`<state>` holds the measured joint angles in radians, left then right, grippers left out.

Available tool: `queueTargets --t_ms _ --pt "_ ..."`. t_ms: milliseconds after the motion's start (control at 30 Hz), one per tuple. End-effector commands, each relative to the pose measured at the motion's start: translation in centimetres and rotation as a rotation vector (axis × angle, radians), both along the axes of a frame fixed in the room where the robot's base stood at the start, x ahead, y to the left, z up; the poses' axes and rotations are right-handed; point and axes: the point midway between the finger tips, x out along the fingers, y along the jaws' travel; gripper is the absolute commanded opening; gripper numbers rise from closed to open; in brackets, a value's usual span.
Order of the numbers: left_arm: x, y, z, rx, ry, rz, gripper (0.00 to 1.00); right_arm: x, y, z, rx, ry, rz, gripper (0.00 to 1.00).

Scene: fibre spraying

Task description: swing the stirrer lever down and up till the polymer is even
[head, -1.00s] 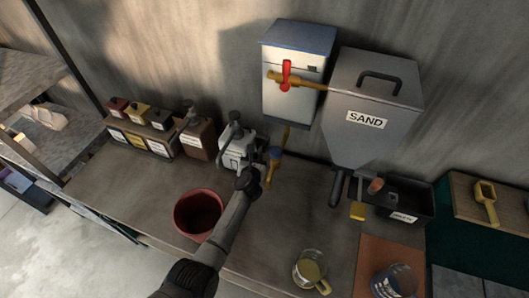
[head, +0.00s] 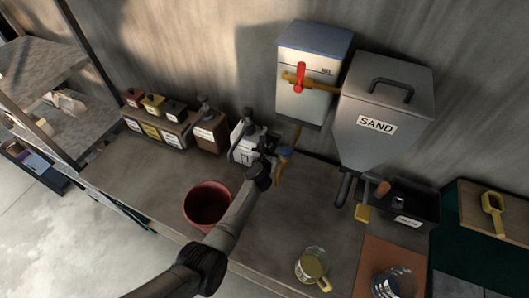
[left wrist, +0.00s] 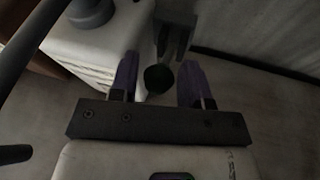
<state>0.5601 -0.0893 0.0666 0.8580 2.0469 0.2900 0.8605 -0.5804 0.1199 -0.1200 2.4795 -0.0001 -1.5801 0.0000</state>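A white polymer jug (head: 243,140) with a dark pump top stands at the back of the bench; its white side also shows in the left wrist view (left wrist: 98,45). My left gripper (head: 266,152) is at the jug's right side. In the left wrist view its two purple fingers (left wrist: 158,84) stand apart, with a dark round knob (left wrist: 158,77) between them, seemingly the stirrer lever's end. Gaps show beside the knob, so the fingers do not look closed on it. The polymer inside is hidden. My right gripper is not in view.
An orange lever with a blue joint (head: 285,152) is close right of my gripper. A red bucket (head: 208,205) stands left of my arm. The sand hopper (head: 385,105) and white wall tank (head: 312,75) are behind right. A glass jug (head: 312,264) stands in front.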

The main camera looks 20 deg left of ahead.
Motion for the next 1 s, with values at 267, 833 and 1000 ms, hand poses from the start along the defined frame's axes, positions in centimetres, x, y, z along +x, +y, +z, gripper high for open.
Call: queueTargets --t_ms 267,833,1000 --pt "-0.3 0.2 -0.6 0.000 0.011 0.004 0.58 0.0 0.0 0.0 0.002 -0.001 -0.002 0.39" --pt "-0.7 0.4 -0.9 0.000 0.020 0.010 0.58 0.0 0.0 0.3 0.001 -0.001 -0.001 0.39" --pt "-1.6 -0.4 -0.1 -0.002 0.018 -0.001 0.58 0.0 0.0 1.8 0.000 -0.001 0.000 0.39"
